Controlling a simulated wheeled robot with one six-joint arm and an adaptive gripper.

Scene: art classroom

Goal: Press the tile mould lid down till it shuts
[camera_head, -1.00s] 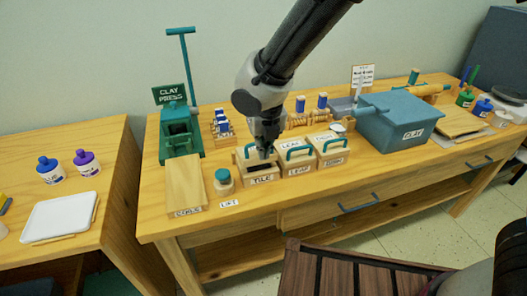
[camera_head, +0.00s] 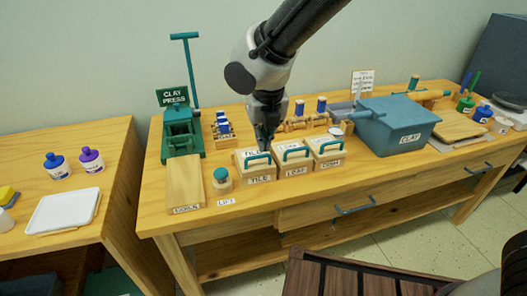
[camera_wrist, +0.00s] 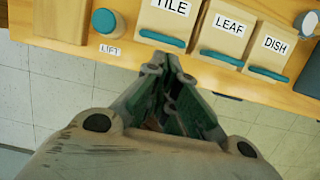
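The tile mould (camera_head: 258,167) is a pale wooden box labelled TILE, standing in the row on the bench. Its lid (camera_wrist: 172,18) appears to lie flat, level with the neighbouring lids, and has a teal handle (camera_head: 257,157) at its front edge. That handle also shows in the wrist view (camera_wrist: 162,39). My gripper (camera_head: 265,146) is above the back of the lid, pointing down, and partly covers its top label in the head view. In the wrist view my gripper's fingers (camera_wrist: 165,66) are close together with nothing visible between them. They look apart from the lid.
The leaf mould (camera_head: 293,164) and dish mould (camera_head: 328,157) stand close on the right. A teal-capped jar (camera_head: 221,180) and a wooden board (camera_head: 185,185) stand on the left, with the green clay press (camera_head: 181,135) behind. A blue clay bin (camera_head: 397,125) is farther right.

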